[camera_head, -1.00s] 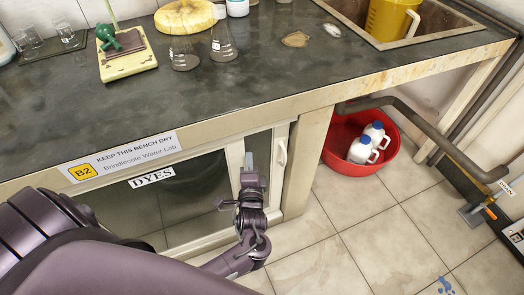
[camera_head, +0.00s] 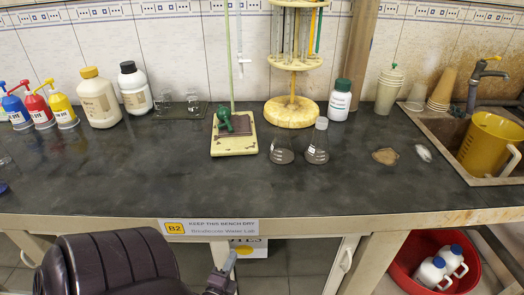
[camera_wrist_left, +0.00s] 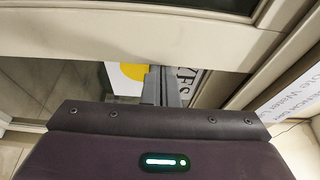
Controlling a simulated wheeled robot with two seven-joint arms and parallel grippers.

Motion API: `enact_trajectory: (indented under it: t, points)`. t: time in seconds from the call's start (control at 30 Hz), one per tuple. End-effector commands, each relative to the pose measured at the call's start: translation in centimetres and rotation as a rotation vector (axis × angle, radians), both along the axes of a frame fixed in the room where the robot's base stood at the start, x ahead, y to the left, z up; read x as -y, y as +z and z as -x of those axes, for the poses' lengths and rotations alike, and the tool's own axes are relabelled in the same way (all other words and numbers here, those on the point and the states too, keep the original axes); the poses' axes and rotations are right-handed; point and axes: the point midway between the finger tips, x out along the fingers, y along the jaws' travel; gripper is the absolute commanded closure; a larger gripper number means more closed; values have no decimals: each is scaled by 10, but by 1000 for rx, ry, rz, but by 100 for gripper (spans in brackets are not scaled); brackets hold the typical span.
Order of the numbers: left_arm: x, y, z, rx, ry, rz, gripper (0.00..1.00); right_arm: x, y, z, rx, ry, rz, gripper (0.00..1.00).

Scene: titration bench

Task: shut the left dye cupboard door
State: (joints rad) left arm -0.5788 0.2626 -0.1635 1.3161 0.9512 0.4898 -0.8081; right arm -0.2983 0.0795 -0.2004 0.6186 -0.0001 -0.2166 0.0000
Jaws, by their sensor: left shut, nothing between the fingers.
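The dye cupboard (camera_head: 300,262) is under the bench and mostly cut off by the lower edge of the head view. A pale upright frame piece (camera_head: 219,250) shows beside my left gripper (camera_head: 229,263). To its right is part of a white label with dark letters and yellow below. A pale upright with a handle (camera_head: 347,261) stands further right. My left gripper is shut and empty, low in front of the cupboard. In the left wrist view its fingers (camera_wrist_left: 161,87) cover part of the white sheet with a yellow disc (camera_wrist_left: 130,75). I cannot tell how far the left door stands open or whether the fingers touch it. My right gripper is not in view.
The bench front edge (camera_head: 110,226) with its B2 sign (camera_head: 209,228) runs above my left gripper. A red basin (camera_head: 412,254) with white bottles stands on the floor at the right. Glassware and bottles stand on the worktop.

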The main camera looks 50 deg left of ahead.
Motion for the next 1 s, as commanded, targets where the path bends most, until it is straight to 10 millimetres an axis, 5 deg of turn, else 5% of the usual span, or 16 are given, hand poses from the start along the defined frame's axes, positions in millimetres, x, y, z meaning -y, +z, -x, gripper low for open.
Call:
enact_trajectory:
  t: [0.2,0.4,1.0]
  points:
    - [-34,0,40,-4,3,-2,100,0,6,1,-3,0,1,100]
    - [-50,-1,58,-2,3,-1,100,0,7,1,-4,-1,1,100]
    - [-57,-1,66,-5,9,-4,100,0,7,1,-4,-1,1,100]
